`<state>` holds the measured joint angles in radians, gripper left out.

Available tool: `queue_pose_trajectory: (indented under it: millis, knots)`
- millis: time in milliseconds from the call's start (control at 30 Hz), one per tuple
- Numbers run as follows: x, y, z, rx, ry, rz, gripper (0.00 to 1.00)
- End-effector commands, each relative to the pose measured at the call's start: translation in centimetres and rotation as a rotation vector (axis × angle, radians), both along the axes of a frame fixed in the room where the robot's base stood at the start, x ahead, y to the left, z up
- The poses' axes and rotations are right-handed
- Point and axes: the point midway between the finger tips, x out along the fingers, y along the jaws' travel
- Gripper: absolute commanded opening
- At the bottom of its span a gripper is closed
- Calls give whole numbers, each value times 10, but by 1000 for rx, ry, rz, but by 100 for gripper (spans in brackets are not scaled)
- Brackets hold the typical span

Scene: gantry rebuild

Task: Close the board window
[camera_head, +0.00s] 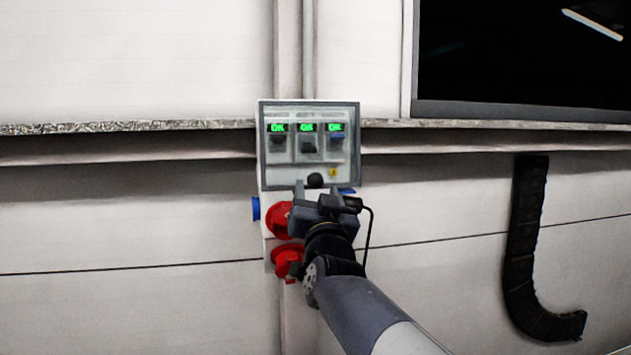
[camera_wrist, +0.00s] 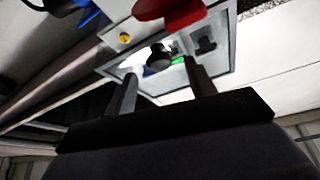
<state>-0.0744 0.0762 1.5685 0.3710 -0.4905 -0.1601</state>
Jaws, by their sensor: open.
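The board (camera_head: 267,200) is a pale box on the wall. Its clear window with a grey frame (camera_head: 357,140) lies over several switches with green OK displays. I cannot tell whether the window is flush with the board. A round black knob (camera_head: 315,180) is at the window's lower middle. My gripper (camera_head: 314,188) is open just below and in front of the knob. In the wrist view, the knob (camera_wrist: 159,57) appears between the two fingertips of my gripper (camera_wrist: 160,73), with no clear contact. The window frame (camera_wrist: 232,40) also shows there.
Red sockets (camera_head: 279,219) stick out below the window, close to my gripper; one red part (camera_wrist: 183,18) shows in the wrist view. A blue socket (camera_head: 256,209) is on the board's left side. A ledge (camera_head: 130,126) runs along the wall. A black duct (camera_head: 524,250) is at right.

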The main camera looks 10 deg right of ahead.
Motion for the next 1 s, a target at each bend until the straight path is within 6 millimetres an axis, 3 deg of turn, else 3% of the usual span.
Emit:
queue_pose_trajectory:
  millis: [200,567,1000]
  knots:
    - [20,-3,9,0,-1,-1,52]
    - [23,-3,10,0,-1,0,52]
    - [23,-3,10,0,-1,0,16]
